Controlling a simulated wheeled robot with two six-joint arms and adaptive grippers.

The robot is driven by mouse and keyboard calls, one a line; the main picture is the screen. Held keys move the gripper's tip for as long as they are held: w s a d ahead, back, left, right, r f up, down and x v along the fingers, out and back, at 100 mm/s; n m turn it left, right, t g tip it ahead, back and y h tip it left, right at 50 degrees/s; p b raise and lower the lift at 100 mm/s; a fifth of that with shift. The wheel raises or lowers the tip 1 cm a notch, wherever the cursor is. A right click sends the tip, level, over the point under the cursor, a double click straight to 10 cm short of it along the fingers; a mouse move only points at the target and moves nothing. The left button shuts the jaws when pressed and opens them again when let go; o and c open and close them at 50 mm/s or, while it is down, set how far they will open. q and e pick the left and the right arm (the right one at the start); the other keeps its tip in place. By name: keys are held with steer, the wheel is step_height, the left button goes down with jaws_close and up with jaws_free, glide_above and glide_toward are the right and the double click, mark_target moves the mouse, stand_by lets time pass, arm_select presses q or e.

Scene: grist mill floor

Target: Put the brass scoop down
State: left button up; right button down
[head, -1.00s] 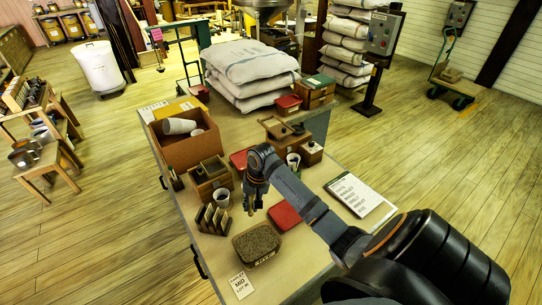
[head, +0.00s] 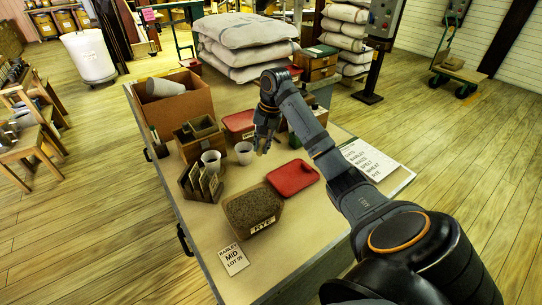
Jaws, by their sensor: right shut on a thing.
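My right gripper (head: 263,146) reaches in from the right and points down above the middle of the table, just right of a white cup. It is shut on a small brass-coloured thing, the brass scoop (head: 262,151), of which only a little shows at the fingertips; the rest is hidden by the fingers. The table (head: 200,232) lies below it. In front of the gripper are a red lid (head: 293,178) and an open tub of grain marked RYE (head: 250,209). My left gripper is out of view.
White cups (head: 243,153) (head: 211,161) stand beside wooden boxes (head: 198,138) and a slotted rack (head: 200,184). A cardboard box (head: 188,103) is at the back left, sacks (head: 245,45) behind. A card (head: 233,260) lies at the front; a printed list (head: 370,158) lies right.

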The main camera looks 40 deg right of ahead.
glide_above(269, 165)
steer(key=f, duration=0.4)
steer(key=shift+s+a+f, duration=0.1)
steer(key=shift+s+a, duration=0.2)
steer(key=shift+s, duration=0.1)
steer(key=shift+d+f, duration=0.25)
steer(key=shift+f, duration=0.1)
steer(key=f, duration=0.3)
steer(key=shift+d+f, duration=0.2)
steer(key=shift+f, duration=0.05)
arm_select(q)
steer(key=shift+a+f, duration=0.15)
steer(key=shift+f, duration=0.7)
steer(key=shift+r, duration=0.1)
arm_select(e)
steer(key=c, duration=1.3)
jaws_free()
